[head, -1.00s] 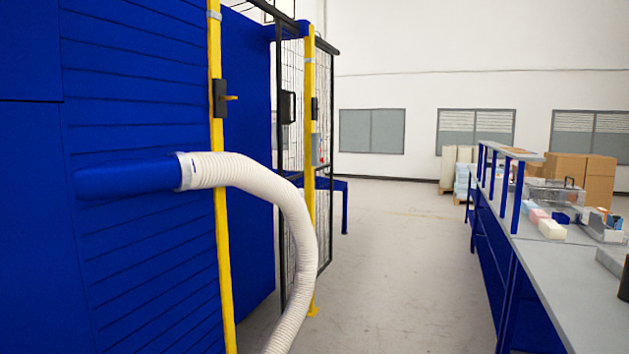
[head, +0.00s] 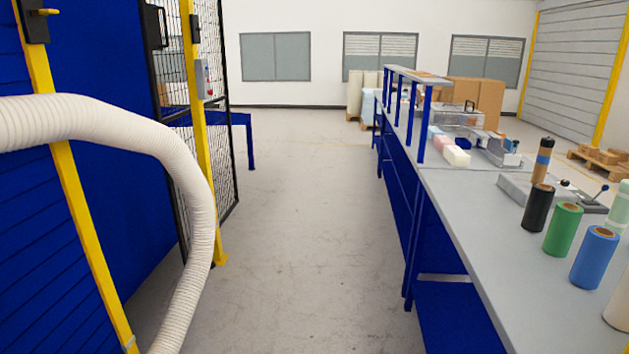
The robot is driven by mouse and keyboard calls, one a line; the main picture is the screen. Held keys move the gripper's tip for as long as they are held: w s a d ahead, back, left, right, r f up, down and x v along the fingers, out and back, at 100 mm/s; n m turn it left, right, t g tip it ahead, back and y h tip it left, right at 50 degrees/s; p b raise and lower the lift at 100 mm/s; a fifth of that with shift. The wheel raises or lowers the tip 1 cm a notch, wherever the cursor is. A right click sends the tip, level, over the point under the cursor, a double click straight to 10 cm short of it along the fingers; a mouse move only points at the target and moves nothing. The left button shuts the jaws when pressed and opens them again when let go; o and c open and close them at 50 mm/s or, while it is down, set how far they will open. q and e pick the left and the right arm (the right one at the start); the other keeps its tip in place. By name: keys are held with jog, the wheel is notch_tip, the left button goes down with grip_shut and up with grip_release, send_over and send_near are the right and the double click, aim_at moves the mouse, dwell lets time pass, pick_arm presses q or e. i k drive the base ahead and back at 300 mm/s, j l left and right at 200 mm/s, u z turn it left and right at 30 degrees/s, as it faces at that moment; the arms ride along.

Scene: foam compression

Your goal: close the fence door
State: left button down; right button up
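The fence door appears to be the black-framed wire mesh panel (head: 175,62) at the upper left of the head view, with a black handle (head: 154,27). It stands beside the far yellow post (head: 201,160). A gap lies between this panel and the near yellow post (head: 75,200), which carries a black latch with a yellow lever (head: 47,12). The thick white hose crosses in front and hides part of the lower fence.
The white corrugated hose (head: 200,215) hangs at the left. A long workbench (head: 470,215) runs along the right, with colored rolls, boxes and a shelf frame. Grey floor (head: 310,240) between fence and bench is clear. A blue-legged table (head: 250,140) stands behind the fence.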

aim_at(148, 14)
jog(key=i, duration=5.25)
jog(key=i+u, duration=0.15)
jog(key=i, duration=0.3)
jog(key=i+l+u, duration=0.15)
jog(key=i, duration=0.35)
jog(key=i+l+u, duration=0.15)
jog(key=i, duration=0.3)
jog(key=i+l+u, duration=0.15)
jog(key=i, duration=0.3)
